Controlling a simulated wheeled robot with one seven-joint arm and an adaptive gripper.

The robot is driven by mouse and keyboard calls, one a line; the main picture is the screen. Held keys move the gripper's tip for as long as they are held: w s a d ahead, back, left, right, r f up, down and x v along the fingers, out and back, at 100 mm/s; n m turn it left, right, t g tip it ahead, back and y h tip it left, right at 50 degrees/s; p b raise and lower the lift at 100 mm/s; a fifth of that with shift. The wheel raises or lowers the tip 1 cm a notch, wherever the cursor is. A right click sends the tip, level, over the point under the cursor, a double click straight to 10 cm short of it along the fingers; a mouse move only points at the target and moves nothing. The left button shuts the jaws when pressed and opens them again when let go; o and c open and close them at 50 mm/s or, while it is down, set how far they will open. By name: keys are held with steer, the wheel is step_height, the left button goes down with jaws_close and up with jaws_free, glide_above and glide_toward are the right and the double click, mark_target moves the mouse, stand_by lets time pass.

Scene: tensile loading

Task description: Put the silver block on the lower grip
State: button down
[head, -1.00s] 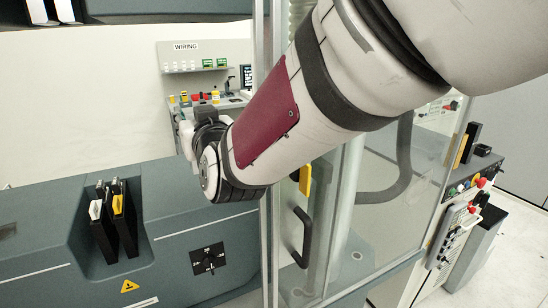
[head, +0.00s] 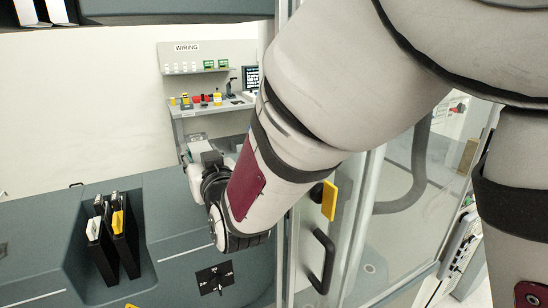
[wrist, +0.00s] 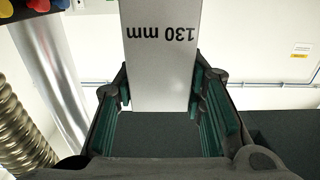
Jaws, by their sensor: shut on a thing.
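The silver block (wrist: 160,62) is a pale bar marked "130 mm", which reads upside down in the wrist view. My gripper (wrist: 160,100) is shut on it, with its green pads on both sides of the bar. The top of the bar runs out of the wrist picture. In the head view my gripper (head: 196,152) is at the far end of the arm, left of the glass door, mostly hidden by the wrist. I cannot make out the block there. I cannot pick out the lower grip in either view.
The glass door (head: 400,215) with a yellow latch (head: 329,200) and black handle (head: 321,262) stands right of my wrist. A dark green machine base (head: 170,215) with a black knob panel (head: 214,278) lies below. A wiring shelf (head: 196,72) is behind.

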steer(key=shift+f, duration=1.05)
steer(key=shift+f, duration=0.15)
steer(key=c, duration=1)
jaws_free()
steer(key=shift+f, duration=0.1)
steer(key=shift+c, duration=0.2)
steer(key=shift+r, duration=0.2)
steer(key=p+v, duration=0.2)
steer(key=v, duration=1)
